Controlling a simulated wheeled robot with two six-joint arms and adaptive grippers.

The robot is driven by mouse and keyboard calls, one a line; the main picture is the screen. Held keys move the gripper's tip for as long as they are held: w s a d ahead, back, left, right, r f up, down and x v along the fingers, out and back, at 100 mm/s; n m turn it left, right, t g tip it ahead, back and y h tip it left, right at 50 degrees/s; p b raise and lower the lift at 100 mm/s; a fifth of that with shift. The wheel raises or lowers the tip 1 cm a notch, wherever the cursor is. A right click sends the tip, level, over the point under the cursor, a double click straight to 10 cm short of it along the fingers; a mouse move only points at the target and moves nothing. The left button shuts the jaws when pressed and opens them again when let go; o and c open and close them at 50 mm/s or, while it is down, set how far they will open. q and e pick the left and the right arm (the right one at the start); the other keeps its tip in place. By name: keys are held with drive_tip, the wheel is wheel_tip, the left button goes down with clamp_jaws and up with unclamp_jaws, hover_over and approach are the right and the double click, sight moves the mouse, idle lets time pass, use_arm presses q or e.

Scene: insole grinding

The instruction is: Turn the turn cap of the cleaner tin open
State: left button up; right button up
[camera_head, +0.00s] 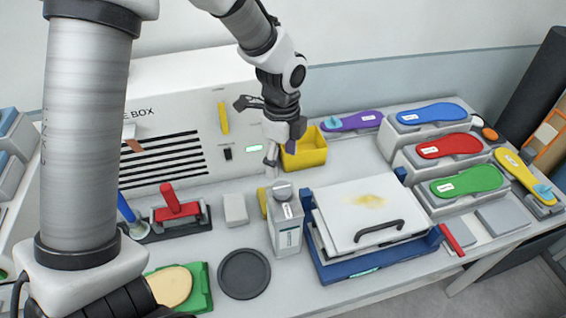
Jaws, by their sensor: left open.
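The cleaner tin (287,232) is a white and grey upright box near the middle of the table. Its grey round turn cap (282,189) sits on top, with a small white label just below it. My left gripper (279,152) points down above the cap, open and empty, with its fingers apart from the cap. Whether the cap is loose or tight cannot be seen. My right gripper is not in view.
A blue-framed press with a white lid (355,212) stands close right of the tin. A dark round dish (244,273) and a grey block (235,209) lie left. A yellow bin (306,152) is behind. Insoles on grey blocks fill the right.

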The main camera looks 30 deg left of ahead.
sight(282, 187)
use_arm(q)
drive_tip(key=s+d+f, duration=0.1)
drive_tip(key=s+f+p, duration=0.1)
drive_tip(key=shift+s+d+f, duration=0.2)
drive_tip(key=shift+d+f, duration=0.1)
drive_tip(key=shift+d, duration=0.05)
drive_tip(key=f, duration=0.2)
drive_tip(key=w+f+p, duration=0.1)
drive_tip(key=f, duration=0.1)
drive_tip(key=shift+a, duration=0.4)
drive_tip(key=shift+w+a+f, duration=0.15)
drive_tip(key=shift+w+f, duration=0.05)
drive_tip(key=shift+f, duration=0.1)
drive_tip(key=shift+s+r, duration=0.15)
drive_tip(key=shift+s, duration=0.05)
drive_tip(key=shift+c, duration=0.7)
drive_tip(key=shift+s+d+r, duration=0.15)
drive_tip(key=shift+s+d, duration=0.1)
drive_tip(key=shift+d, duration=0.05)
drive_tip(key=c, duration=1)
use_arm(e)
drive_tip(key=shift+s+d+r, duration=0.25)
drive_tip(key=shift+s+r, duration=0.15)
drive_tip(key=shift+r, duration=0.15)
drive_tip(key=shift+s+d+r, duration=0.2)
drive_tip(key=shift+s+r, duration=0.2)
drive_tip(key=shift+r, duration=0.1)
